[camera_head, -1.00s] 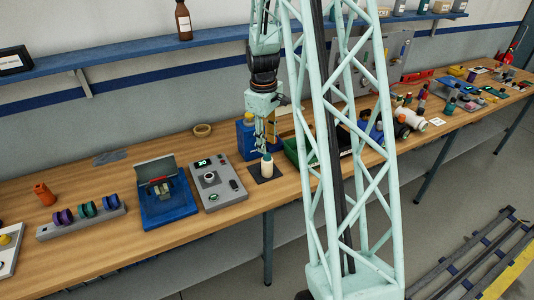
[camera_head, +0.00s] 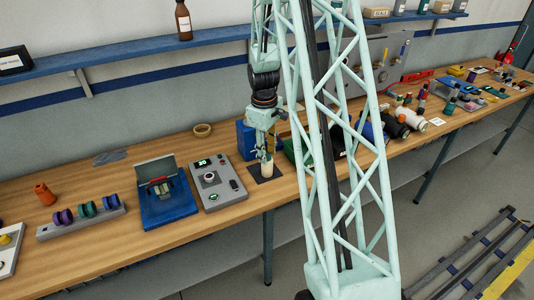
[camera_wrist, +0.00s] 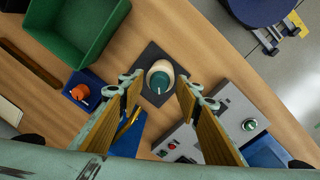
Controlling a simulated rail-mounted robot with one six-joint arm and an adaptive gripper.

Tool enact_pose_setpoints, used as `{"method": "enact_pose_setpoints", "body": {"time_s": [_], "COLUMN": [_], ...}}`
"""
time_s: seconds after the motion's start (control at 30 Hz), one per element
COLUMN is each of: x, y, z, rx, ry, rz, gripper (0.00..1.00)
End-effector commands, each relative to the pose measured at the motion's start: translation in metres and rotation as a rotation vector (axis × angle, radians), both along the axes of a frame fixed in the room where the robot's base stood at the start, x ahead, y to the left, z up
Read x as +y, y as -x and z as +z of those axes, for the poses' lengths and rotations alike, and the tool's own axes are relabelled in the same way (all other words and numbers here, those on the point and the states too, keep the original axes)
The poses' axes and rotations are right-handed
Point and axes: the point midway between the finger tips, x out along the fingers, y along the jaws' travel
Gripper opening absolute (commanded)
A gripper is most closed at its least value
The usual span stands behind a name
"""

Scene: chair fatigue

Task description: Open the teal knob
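A cream cylinder with a round teal knob-like top (camera_wrist: 160,81) stands upright on a dark square mat (camera_wrist: 147,56). In the head view the cream cylinder (camera_head: 267,170) stands near the bench's front edge, its top largely hidden by my gripper. My gripper (camera_head: 266,157) points down just over it. In the wrist view my gripper (camera_wrist: 158,92) is open, with one finger on each side of the teal top and gaps visible. Whether the fingers are level with the top is unclear. A teal wheel (camera_head: 87,209) also sits between purple and blue ones at left.
A grey control box (camera_head: 216,183) stands left of the mat. A blue box (camera_head: 245,139) stands behind it, and a green bin (camera_wrist: 75,38) beside it. A blue fixture (camera_head: 166,198) is farther left. Bare wood lies in front of the mat.

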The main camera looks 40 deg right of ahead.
Motion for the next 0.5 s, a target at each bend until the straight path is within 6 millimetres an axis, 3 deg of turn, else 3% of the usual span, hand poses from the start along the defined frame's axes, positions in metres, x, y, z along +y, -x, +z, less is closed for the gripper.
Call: {"method": "enact_pose_setpoints", "body": {"time_s": [0.07,0.33,0.5], "x": [0.0000,0.0000,0.0000], "y": [0.0000,0.0000,0.0000], "z": [0.0000,0.0001,0.0000], "rx": [0.000,0.000,0.000], "ry": [0.000,0.000,0.000], "rz": [0.000,0.000,-0.002], "gripper": [0.32,0.07,0.07]}}
